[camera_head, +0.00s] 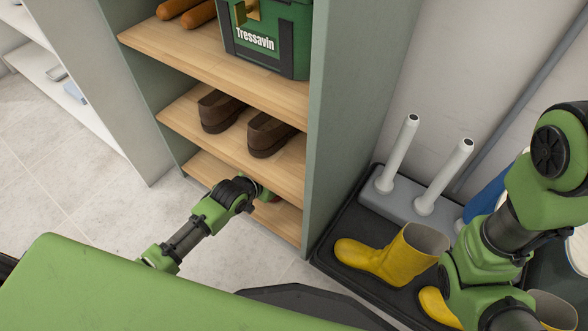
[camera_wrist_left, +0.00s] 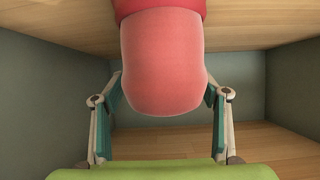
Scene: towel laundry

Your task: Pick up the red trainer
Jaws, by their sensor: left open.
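The red trainer (camera_wrist_left: 163,62) fills the upper middle of the left wrist view, seen close up. A rounded pinkish-red end points toward the camera, with a darker red part beyond it. My left gripper (camera_wrist_left: 163,88) is open, with one finger on each side of this end; I cannot tell whether they touch it. In the head view my left gripper (camera_head: 266,190) reaches into the lowest visible shelf level, where the shelf above and my wrist hide most of it and the trainer. My right arm shows at the right, but its gripper is out of view.
The green cabinet's wooden shelf (camera_head: 178,108) holds brown shoes (camera_head: 268,135) above my left gripper. A green box (camera_head: 265,40) stands higher up. The cabinet's side panel (camera_head: 345,110) is close on the right. Yellow boots (camera_head: 390,256) stand on a black tray (camera_head: 325,250).

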